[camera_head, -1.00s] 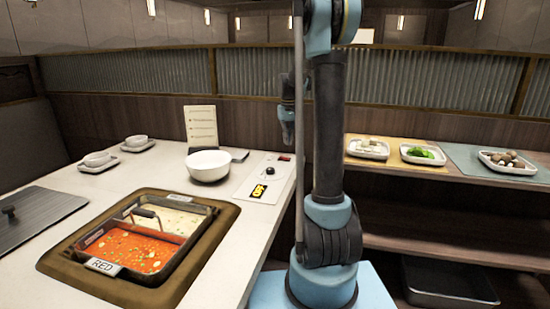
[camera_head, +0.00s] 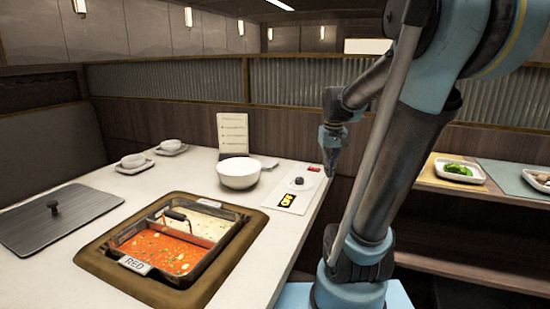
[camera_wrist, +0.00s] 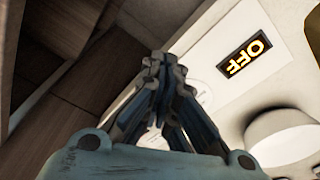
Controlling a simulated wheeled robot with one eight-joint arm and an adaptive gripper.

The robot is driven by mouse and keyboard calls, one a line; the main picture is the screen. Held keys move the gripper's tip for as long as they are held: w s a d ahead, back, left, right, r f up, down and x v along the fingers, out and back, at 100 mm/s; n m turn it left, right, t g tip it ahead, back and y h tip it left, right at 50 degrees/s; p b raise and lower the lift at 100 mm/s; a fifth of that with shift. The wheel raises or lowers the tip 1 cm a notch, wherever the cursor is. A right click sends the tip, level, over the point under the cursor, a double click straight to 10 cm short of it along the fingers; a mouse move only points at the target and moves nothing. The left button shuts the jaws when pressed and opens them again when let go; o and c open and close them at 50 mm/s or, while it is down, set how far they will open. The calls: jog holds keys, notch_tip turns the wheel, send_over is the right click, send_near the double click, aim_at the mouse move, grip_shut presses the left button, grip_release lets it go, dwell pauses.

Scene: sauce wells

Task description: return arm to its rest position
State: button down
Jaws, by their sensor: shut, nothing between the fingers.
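My gripper (camera_head: 332,150) hangs pointing down at the right edge of the counter, beside the control panel (camera_head: 298,190) with its black knob and lit OFF sign. In the wrist view my gripper (camera_wrist: 165,65) has its fingers together with nothing between them. The OFF sign (camera_wrist: 245,57) shows to the right of the fingers there. My arm reaches across the right side of the head view and hides part of the shelf behind it.
A white bowl (camera_head: 239,173) stands left of the panel. A divided pot (camera_head: 185,240) with red and pale broth sits in the counter (camera_head: 150,195). A grey lid (camera_head: 58,215) lies at left. Food plates (camera_head: 460,171) stand on the right shelf.

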jog(key=s+f, duration=0.5)
jog(key=s, duration=0.3)
jog(key=s+f+t, duration=0.1)
jog(key=s+f, duration=0.5)
jog(key=s, duration=0.3)
jog(key=shift+s+f+m, duration=0.3)
jog(key=shift+w+f, duration=0.2)
jog(key=shift+w, duration=0.2)
